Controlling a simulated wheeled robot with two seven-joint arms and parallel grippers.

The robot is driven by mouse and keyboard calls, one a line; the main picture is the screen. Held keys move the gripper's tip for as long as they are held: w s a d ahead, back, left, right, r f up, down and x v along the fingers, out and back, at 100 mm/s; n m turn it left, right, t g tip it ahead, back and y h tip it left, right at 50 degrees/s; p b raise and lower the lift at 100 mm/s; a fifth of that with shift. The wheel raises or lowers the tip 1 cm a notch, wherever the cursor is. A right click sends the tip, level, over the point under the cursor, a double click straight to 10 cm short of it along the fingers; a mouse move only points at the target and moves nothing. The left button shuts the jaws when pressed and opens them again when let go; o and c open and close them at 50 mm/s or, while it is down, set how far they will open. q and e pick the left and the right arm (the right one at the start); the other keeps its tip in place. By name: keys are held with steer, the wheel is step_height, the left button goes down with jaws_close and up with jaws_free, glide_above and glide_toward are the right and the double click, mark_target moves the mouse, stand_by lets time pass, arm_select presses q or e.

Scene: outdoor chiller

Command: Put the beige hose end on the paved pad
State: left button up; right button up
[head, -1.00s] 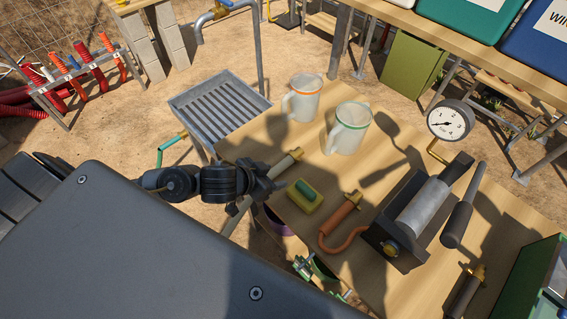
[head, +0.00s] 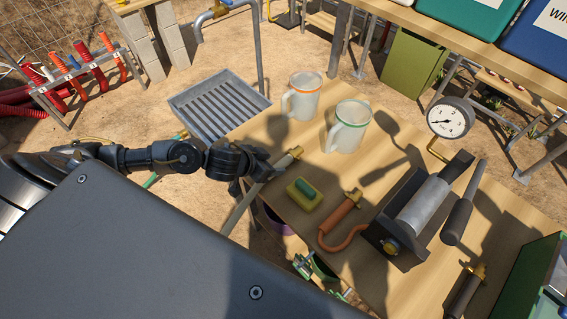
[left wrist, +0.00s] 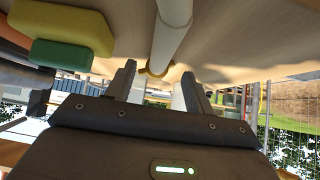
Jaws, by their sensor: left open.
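The beige hose end (head: 289,160), with a brass collar, lies at the table's left edge in the head view. Its pale hose (head: 240,211) hangs over that edge. My left gripper (head: 273,171) is right beside the hose end, open and partly covering the hose. In the left wrist view the pale hose (left wrist: 171,32) and brass ring show ahead of the spread fingers of my left gripper (left wrist: 160,82); the hose line runs between them, and contact cannot be told. I cannot pick out a paved pad. My right gripper is out of view.
A yellow-green sponge (head: 304,194) and an orange hose end (head: 340,215) lie close by on the table (head: 420,275). Two mugs (head: 305,97) (head: 348,128) stand behind. A slatted metal tray (head: 177,103) is beyond the left edge. A roller device (head: 420,210) fills the right side.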

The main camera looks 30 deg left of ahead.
mark_target(280, 163)
arm_select(q)
steer(key=shift+p+x, duration=0.3)
steer(key=shift+x, duration=2.35)
steer(key=shift+r, duration=0.1)
jaws_close()
